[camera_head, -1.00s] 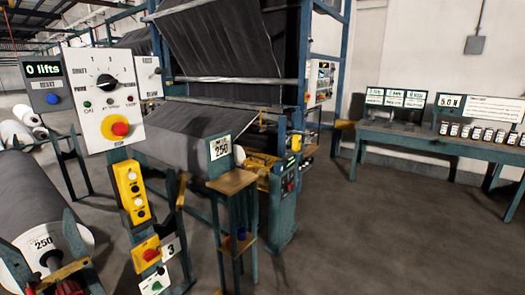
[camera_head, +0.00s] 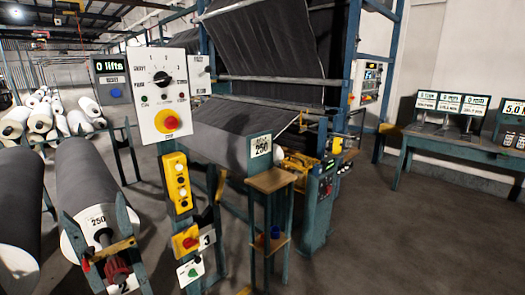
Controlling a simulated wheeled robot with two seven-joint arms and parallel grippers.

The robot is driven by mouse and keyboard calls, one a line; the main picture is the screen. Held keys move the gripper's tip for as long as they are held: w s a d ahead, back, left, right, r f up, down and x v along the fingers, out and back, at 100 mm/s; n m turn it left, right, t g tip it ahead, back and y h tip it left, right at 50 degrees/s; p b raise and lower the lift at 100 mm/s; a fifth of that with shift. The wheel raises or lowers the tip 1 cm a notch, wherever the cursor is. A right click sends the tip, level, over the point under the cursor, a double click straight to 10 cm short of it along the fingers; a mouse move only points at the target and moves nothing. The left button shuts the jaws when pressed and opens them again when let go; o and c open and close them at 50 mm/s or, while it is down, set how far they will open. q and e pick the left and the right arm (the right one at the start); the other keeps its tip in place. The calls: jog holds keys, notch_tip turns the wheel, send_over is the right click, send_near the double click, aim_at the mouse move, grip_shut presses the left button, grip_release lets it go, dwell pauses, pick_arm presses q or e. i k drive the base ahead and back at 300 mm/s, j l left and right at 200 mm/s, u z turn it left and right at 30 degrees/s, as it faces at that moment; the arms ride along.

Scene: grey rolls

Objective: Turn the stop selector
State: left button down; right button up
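A white control panel (camera_head: 147,98) stands on a post left of the middle. Its black round selector knob (camera_head: 162,79) has numbers and words printed around it. A white mark on the knob shows, but it is too small to tell exactly which position it points to. Below the knob is a red mushroom button on a yellow disc (camera_head: 167,122). Small green and red lamps or buttons sit between them. A grey display box (camera_head: 112,80) reading "0 lifts", with a blue reset button, is at the panel's left. Neither of my grippers is in view.
Grey rolls (camera_head: 85,180) on stands fill the left. Below the panel hang a yellow button box (camera_head: 177,182) and a red-knobbed switch (camera_head: 186,241). A wooden-topped stand (camera_head: 270,181) is right of them. Open floor (camera_head: 400,240) lies at the right, before a bench (camera_head: 450,150).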

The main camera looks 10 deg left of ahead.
aim_at(162, 80)
jog(key=k+j, duration=0.1)
jog(key=j+u, duration=0.1)
jog(key=u, duration=0.35)
jog(key=k+j+u, duration=0.1)
jog(key=u, duration=0.35)
jog(key=j+u, duration=0.15)
jog(key=u, duration=0.35)
jog(key=j+u, duration=0.15)
jog(key=u, duration=0.3)
jog(key=k+j, duration=0.05)
